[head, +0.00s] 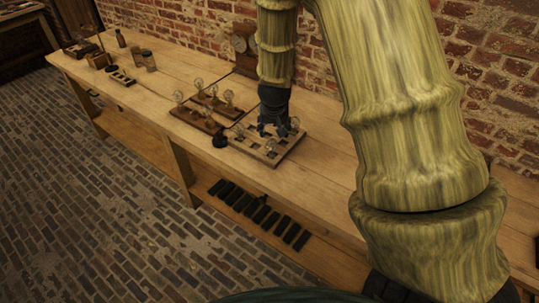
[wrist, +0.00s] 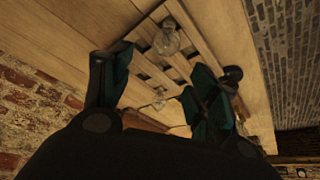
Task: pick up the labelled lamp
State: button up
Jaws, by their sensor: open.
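I cannot make out a label on any lamp. My gripper (head: 278,130) is open, pointing down above the rack (head: 262,157) and hiding part of it. In the wrist view my gripper's fingers (wrist: 152,78) are spread over the rack. Neither is gripped.
A second wooden board (head: 196,122) with several lamps stands left of the rack. A dark round object (head: 220,140) sits between them. A boxed gauge (head: 243,45) stands by the brick wall. Jars (head: 149,62) stand farther left.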

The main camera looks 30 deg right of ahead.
aim_at(273, 141)
jog(key=shift+a+p+x, duration=0.2)
jog(key=shift+p+x, duration=0.1)
jog(key=shift+x, duration=3.2)
jog(key=shift+p+x, duration=1.15)
jog(key=shift+x, duration=1.55)
jog(key=shift+a, duration=0.15)
jog(key=c, duration=0.9)
